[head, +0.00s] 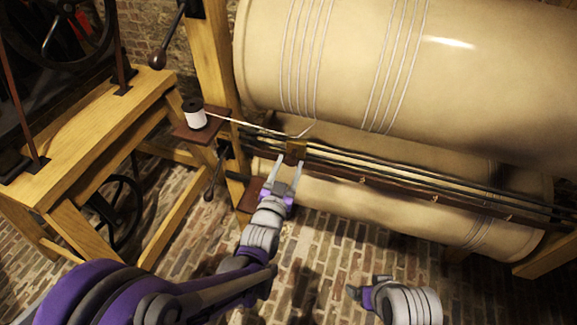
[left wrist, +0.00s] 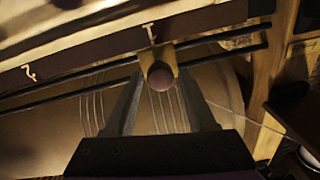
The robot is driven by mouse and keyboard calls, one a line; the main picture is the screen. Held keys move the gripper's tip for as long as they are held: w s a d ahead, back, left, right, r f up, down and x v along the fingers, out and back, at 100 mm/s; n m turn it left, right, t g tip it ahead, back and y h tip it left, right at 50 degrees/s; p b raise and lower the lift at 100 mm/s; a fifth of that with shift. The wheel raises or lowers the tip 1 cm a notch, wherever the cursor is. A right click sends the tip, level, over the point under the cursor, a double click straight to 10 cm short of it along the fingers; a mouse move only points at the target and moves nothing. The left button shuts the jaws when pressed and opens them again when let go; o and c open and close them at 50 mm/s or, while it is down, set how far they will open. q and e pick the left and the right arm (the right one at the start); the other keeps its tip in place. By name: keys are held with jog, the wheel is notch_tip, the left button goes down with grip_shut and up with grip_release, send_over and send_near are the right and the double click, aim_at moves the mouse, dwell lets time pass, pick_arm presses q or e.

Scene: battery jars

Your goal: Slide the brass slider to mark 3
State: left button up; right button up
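The brass slider (head: 296,150) sits on dark rails near their left end, in front of the big cream drum. In the left wrist view its rounded knob (left wrist: 160,77) shows close to a white mark 1 (left wrist: 150,31). A white mark 2 (left wrist: 30,72) is farther left there. Mark 3 cannot be read. My left gripper (head: 288,161) reaches up to the slider with its fingers apart, one on each side of the knob; I see no clear grip. My right gripper (head: 354,293) is low, away from the rails, its fingers too small to judge.
The dark mark strip (head: 400,190) runs right below the rails, along the lower drum (head: 340,197). A white thread spool (head: 194,114) stands on a small wooden shelf at left, its thread reaching toward the slider. A wooden frame (head: 90,150) stands far left.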

pick_arm(q)
grip_shut()
dwell(1.1)
